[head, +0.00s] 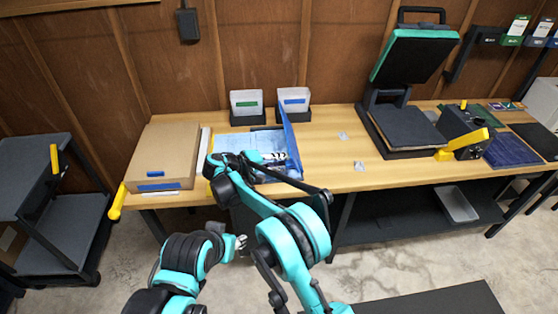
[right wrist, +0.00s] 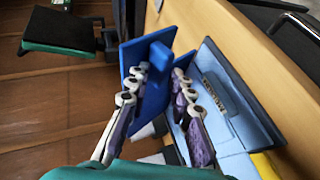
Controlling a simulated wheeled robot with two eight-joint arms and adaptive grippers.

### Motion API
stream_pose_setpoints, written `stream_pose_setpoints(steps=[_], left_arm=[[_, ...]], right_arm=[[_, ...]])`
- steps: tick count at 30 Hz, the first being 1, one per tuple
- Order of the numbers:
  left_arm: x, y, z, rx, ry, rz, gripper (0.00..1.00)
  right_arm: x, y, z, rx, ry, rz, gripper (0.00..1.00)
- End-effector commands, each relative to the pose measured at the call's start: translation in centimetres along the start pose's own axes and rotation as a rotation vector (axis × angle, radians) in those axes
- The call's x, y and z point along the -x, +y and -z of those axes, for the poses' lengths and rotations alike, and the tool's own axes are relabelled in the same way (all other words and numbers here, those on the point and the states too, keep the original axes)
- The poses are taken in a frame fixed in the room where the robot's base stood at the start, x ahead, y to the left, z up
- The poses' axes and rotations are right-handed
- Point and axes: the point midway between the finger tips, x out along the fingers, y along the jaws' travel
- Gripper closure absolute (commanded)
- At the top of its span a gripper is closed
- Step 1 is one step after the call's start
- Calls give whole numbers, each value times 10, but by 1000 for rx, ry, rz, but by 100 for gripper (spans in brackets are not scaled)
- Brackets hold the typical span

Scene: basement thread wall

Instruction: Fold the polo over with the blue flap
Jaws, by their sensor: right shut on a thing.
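The pale blue polo (head: 231,142) lies on the blue folding board on the wooden table; it also shows in the right wrist view (right wrist: 222,130). The blue flap (head: 291,138) stands raised at the polo's right side. My right gripper (head: 277,158) is at the flap, its arm reaching over the board. In the right wrist view its fingers sit on either side of the flap's blue block (right wrist: 155,85), shut on it. My arm and gripper hide part of the polo. My left gripper (head: 241,243) is low in front of the table, away from the polo; its jaws are too small to read.
A cardboard box (head: 168,152) stands left of the board. Two bins, one green-labelled (head: 246,102) and one blue-labelled (head: 294,99), stand behind. A heat press (head: 404,128) stands to the right. The table between board and press is mostly clear, with two small pale items.

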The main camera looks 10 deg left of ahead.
Motion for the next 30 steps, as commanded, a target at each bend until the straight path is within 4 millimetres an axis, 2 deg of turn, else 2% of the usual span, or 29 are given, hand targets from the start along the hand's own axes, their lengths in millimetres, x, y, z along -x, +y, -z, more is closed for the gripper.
stream_pose_setpoints(steps=[1,7,8,9,11,13,30], left_arm=[[-2,0,-1,0,0,0,60],[-2,0,-2,0,0,0,60],[-2,0,-2,0,0,0,60],[-2,0,-2,0,0,0,60],[-2,0,-2,0,0,0,60],[-2,0,-1,0,0,0,60],[-1,0,-1,0,0,0,60]], right_arm=[[-12,-12,-11,-8,-33,28,100],[-12,-12,-11,-8,-33,28,100],[-12,-12,-11,-8,-33,28,76],[-12,-12,-11,-8,-33,27,66],[-12,-12,-11,-8,-33,27,65],[-11,-12,-11,-8,-33,28,57],[-9,-11,-10,-6,-31,28,65]])
